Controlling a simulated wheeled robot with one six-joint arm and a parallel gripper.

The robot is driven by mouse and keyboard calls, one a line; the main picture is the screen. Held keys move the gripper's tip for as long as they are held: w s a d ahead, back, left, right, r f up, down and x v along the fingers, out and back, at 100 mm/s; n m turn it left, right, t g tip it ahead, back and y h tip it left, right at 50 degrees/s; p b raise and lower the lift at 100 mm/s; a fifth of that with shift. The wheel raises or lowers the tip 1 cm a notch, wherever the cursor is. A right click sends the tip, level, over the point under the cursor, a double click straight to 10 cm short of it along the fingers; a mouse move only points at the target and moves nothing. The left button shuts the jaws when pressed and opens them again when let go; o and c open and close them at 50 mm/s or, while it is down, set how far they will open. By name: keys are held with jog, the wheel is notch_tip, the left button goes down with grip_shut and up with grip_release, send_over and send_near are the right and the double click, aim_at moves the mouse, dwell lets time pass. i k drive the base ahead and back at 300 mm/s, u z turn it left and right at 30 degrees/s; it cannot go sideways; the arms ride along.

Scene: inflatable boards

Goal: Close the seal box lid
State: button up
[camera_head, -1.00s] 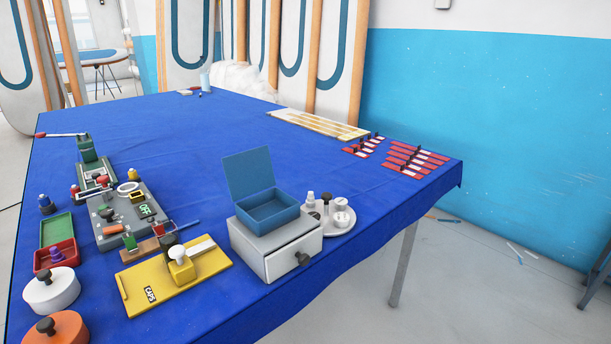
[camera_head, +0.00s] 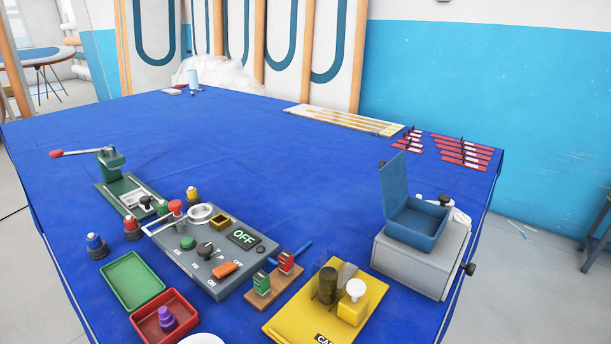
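The seal box (camera_head: 417,231) is a small blue box, empty as far as I can see. It sits on top of a grey drawer unit (camera_head: 418,267) at the right side of the blue table. Its lid (camera_head: 395,187) stands open, raised upright on the box's left side. My gripper is not in view.
A grey control panel reading OFF (camera_head: 205,255) stands in the middle front. A yellow caps board (camera_head: 300,312), green tray (camera_head: 133,279) and red tray (camera_head: 165,318) lie nearer. A green lever press (camera_head: 125,190) stands left. Red strips (camera_head: 462,150) lie at back right. The table's middle back is clear (camera_head: 270,150).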

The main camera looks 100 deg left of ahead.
aim_at(392, 174)
jog(key=k, duration=0.95)
jog(key=u, duration=1.95)
jog(key=k, duration=0.65)
jog(key=u, duration=0.35)
jog(key=i, duration=1.1)
jog(key=z, duration=0.35)
